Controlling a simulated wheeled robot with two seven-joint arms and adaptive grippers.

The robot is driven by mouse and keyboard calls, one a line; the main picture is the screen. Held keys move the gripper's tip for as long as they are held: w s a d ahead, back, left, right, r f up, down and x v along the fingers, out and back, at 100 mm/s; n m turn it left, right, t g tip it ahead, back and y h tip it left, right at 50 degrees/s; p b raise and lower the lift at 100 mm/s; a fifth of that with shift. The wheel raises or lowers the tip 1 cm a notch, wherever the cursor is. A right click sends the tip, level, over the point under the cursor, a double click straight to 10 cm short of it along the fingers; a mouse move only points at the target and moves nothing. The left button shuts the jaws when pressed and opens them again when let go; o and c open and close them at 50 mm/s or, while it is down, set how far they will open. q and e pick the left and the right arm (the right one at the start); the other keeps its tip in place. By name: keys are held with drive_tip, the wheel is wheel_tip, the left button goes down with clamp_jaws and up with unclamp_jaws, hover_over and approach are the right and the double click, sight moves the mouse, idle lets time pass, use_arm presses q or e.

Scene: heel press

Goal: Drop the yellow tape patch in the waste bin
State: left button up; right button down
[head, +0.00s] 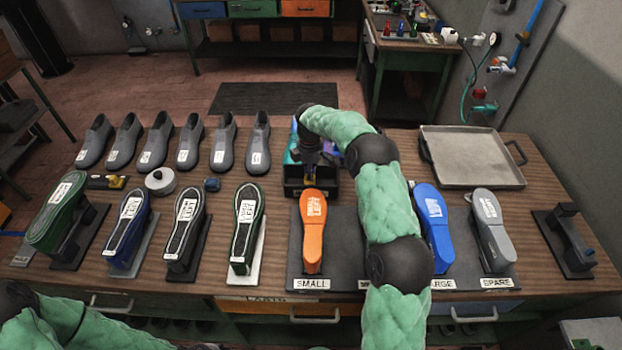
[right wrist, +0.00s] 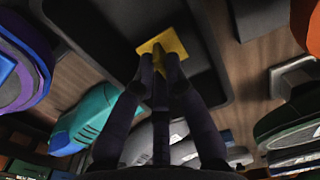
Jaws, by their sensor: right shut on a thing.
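The yellow tape patch (right wrist: 163,48) is a small flat square held between the fingertips of my right gripper (right wrist: 160,72) in the right wrist view. In the head view my right gripper (head: 310,174) points down at a dark open-topped box (head: 312,189) at the back middle of the bench, and a bit of yellow shows at its tips. This box looks like the waste bin, and coloured pieces show at its upper left. My arm hides part of it. I cannot tell whether the patch is above the rim or inside. My left gripper is out of view; only my left arm shows.
Grey shoes (head: 191,140) stand in a row at the back left, with soled lasts on stands (head: 246,215) in front. An empty metal tray (head: 472,157) is at the back right.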

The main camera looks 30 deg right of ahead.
drive_tip(key=shift+d+f, duration=0.15)
drive_tip(key=shift+f, duration=0.75)
drive_tip(key=shift+d+f, duration=0.1)
drive_tip(key=shift+f, duration=0.8)
drive_tip(key=shift+f, duration=0.2)
drive_tip(key=c, duration=1.3)
unclamp_jaws()
wheel_tip(320, 180, up, 12)
drive_tip(key=shift+r+p, duration=0.25)
drive_tip(key=shift+p, duration=0.2)
